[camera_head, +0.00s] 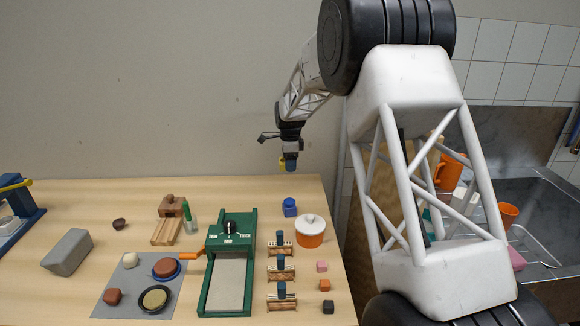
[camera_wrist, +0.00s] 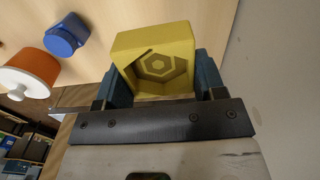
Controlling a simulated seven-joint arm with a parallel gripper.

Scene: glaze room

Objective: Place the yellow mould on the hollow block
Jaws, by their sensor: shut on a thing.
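The yellow mould (camera_wrist: 178,42) is a squarish block with a hexagonal recess in its face. It sits between the two blue fingers of my gripper (camera_wrist: 164,84) in the wrist view, and the gripper is shut on it. In the head view, my gripper (camera_head: 290,163) is above the back right of the table, with a little of the yellow mould (camera_head: 282,162) showing. A grey block (camera_head: 66,252) lies at the left of the table, well away from my gripper. I cannot tell whether it is hollow.
A blue jar (camera_head: 290,207) and an orange pot with a white lid (camera_head: 310,231) stand below my gripper in the picture.

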